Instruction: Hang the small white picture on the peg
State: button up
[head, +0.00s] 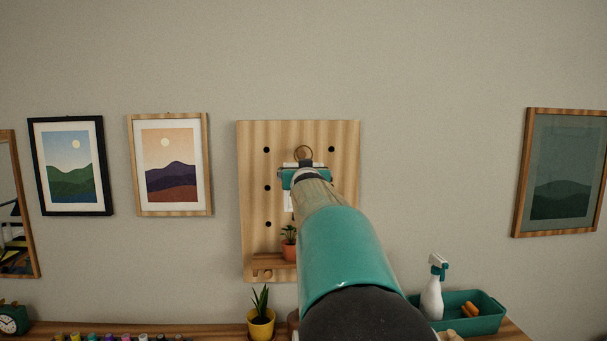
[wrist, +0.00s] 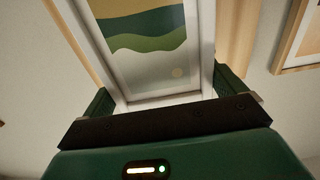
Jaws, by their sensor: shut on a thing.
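My gripper (head: 304,177) is in front of the wooden pegboard (head: 253,145) in the head view. In the wrist view its two green fingers (wrist: 165,95) are shut on the small white picture (wrist: 190,88), one at each side of the frame. The picture shows green hills and a pale sun, upside down in that view.
The board has several dark holes and a low shelf with a potted plant (head: 289,245). Framed pictures hang left (head: 170,165) and right (head: 560,172). The desk below bears a yellow pot (head: 261,323), a spray bottle (head: 433,290) and a green tray (head: 480,322).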

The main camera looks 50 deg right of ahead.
jog(key=f+x, duration=0.1)
jog(key=x, duration=0.7)
jog(key=shift+w, duration=0.3)
dwell(0.6)
jog(key=shift+d, duration=0.15)
dwell(0.4)
jog(key=o, duration=0.7)
jog(key=shift+f, duration=0.1)
